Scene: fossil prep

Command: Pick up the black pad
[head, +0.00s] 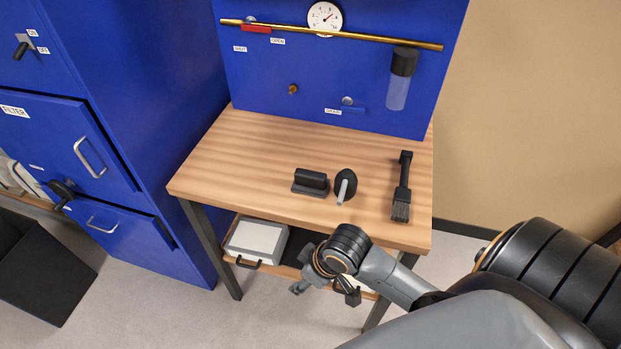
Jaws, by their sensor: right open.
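On the wooden table (235,165) lie a black block with a flat base (310,183) and, to its right, a black oval piece with a grey handle (346,180). A dark flat surface (292,248) shows partly on the lower shelf, beside a white-grey box; my right gripper hides some of it. I cannot tell for certain which of these is the black pad. My right gripper (325,292) is open and empty, pointing downward in front of the lower shelf, below the table's front edge. My left gripper is out of view.
A black brush (402,190) lies at the table's right side. The white-grey box (257,241) sits on the lower shelf, behind a black handle (247,263). A blue panel with a gauge (324,18) stands behind. Blue cabinets and a black bin (40,275) are at left.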

